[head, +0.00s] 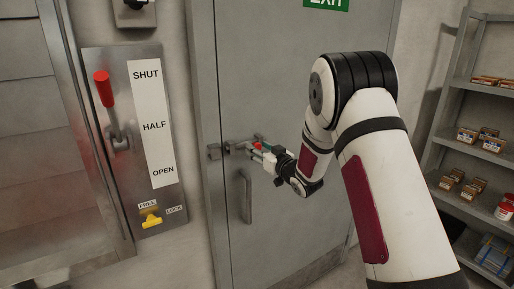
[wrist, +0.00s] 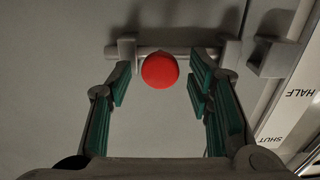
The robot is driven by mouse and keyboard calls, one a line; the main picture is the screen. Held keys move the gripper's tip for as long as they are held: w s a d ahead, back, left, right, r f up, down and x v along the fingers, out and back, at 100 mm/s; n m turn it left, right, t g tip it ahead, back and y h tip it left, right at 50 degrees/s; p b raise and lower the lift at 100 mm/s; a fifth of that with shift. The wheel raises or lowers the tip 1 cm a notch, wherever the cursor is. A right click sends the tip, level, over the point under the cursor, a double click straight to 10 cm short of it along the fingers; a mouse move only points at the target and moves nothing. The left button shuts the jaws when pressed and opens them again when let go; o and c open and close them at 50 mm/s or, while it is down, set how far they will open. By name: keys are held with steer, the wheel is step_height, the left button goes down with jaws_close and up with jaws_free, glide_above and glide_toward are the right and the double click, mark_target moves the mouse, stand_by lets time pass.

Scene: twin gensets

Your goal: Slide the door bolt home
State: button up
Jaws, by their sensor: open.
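The door bolt (head: 240,145) is a grey rod on the grey door (head: 285,80), at the door's left edge in the head view. In the wrist view the bolt rod (wrist: 188,55) runs between two brackets, with a round red knob (wrist: 160,70) on it near the left bracket. The square keeper (wrist: 270,57) is to the right on the frame, with a gap between it and the near bracket. My gripper (wrist: 160,86) is open, its green-padded fingers on either side of the knob, apart from it. In the head view my gripper (head: 262,153) partly hides the bolt.
A door handle (head: 245,196) hangs below the bolt. Left of the door is a lever panel (head: 120,190) with a red-handled lever (head: 104,90) and a yellow catch (head: 151,219). Shelves with small boxes (head: 480,140) stand at the right.

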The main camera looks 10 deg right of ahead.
steer(key=shift+w+a, duration=0.25)
steer(key=shift+w, duration=0.45)
steer(key=shift+c, duration=0.6)
